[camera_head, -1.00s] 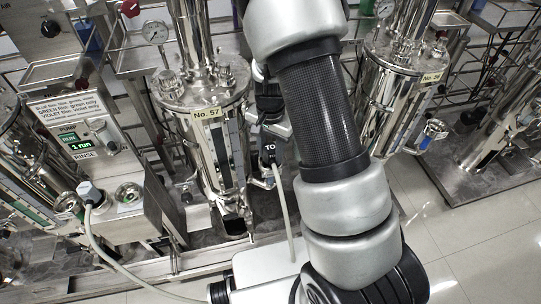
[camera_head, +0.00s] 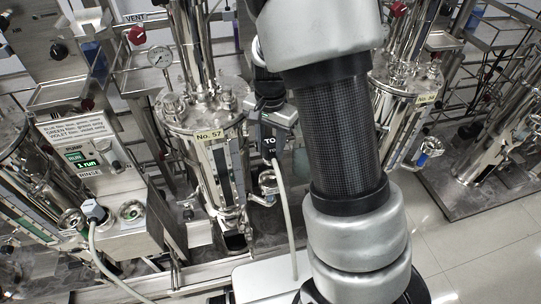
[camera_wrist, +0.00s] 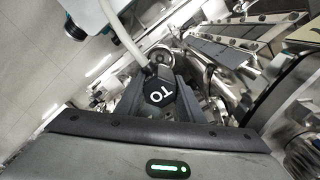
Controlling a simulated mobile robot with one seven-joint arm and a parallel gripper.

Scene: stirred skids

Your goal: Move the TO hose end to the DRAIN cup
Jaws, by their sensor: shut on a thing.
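The TO hose end (camera_head: 269,143) is a black block with white "TO" lettering, with a pale hose hanging from it. It also shows in the wrist view (camera_wrist: 158,92). My gripper (camera_head: 274,122) is shut on it and holds it up beside the No. 57 vessel, to its right. In the wrist view my gripper (camera_wrist: 160,100) has the block between its fingers. A metal valve with a round cup-like opening (camera_head: 268,182) is just below the hose end; it also shows in the wrist view (camera_wrist: 161,56). I cannot read a DRAIN label on any cup.
The steel No. 57 vessel (camera_head: 207,150) stands close left of the hose end. Another vessel (camera_head: 400,95) stands right, behind my arm. A pump box (camera_head: 92,158) with a RINSE label and a second hose (camera_head: 112,270) is at left. Floor (camera_head: 480,250) is clear at lower right.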

